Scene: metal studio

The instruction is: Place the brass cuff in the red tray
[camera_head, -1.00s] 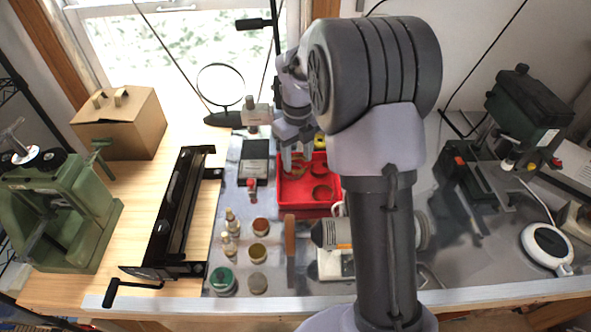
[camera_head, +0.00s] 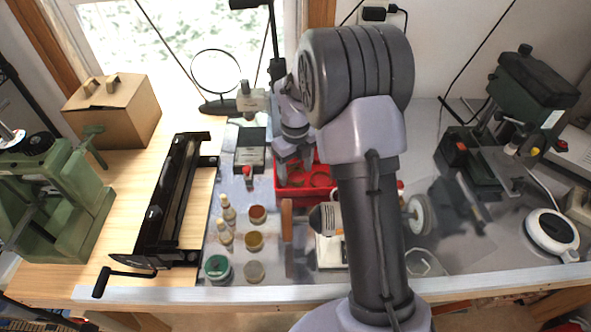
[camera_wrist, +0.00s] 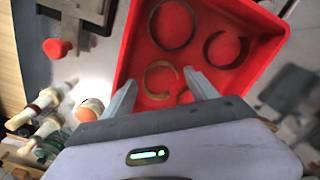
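The red tray (camera_wrist: 133,45) lies under my gripper in the wrist view; it also shows in the head view (camera_head: 290,198), partly behind my arm. A brass-coloured open cuff (camera_wrist: 147,80) lies inside the tray, between my fingers as seen from the wrist, with nothing gripping it. My gripper (camera_wrist: 160,80) is open, its two fingers spread and pointing into the tray. In the head view my gripper (camera_head: 294,172) is over the tray's left part. The gap between fingertips and cuff is hard to judge.
The tray also holds a dark ring (camera_wrist: 153,24), a dark open cuff (camera_wrist: 208,53) and another ring partly hidden by my right finger. A green machine (camera_head: 60,205) stands far left.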

